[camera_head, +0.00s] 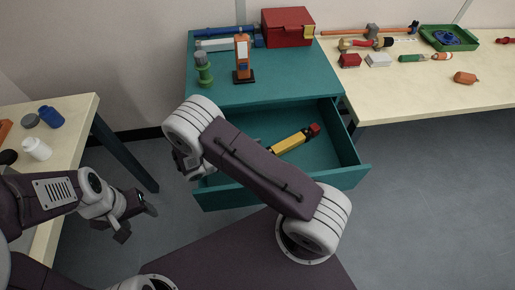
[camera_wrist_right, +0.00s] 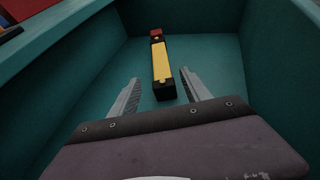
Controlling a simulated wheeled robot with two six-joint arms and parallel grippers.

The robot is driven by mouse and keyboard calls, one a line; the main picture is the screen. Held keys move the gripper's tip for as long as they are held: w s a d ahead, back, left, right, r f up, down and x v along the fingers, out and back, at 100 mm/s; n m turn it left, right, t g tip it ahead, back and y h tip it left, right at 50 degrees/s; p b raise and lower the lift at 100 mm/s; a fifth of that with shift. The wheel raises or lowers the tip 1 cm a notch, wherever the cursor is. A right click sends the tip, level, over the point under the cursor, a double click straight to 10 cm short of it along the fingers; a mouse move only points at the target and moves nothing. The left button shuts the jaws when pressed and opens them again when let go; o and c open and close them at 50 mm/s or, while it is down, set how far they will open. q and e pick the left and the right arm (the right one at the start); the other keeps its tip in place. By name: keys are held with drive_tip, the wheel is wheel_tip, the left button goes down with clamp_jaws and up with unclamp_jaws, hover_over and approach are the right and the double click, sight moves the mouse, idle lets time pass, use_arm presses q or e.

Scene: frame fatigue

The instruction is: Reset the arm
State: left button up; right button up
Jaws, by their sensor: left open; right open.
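My right arm reaches from the lower middle over the open drawer (camera_head: 357,172) of the teal cabinet (camera_head: 283,78). In the right wrist view my right gripper (camera_wrist_right: 157,86) is open, its two fingers spread on either side of the near end of a yellow and black tool with a red end (camera_wrist_right: 160,60). The tool lies in the drawer, and the fingers do not visibly grip it. It also shows in the head view (camera_head: 291,143). My left gripper (camera_head: 130,215) is open and empty near the left table.
A red box (camera_head: 288,26), an orange device (camera_head: 242,55) and a green-grey cylinder (camera_head: 203,69) stand on the cabinet top. The left table (camera_head: 75,120) holds a blue bottle and a white bottle. The right table (camera_head: 420,85) holds several tools and a green tray.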

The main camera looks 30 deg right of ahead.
drive_tip(key=shift+a+r, duration=0.25)
drive_tip(key=shift+a, duration=0.35)
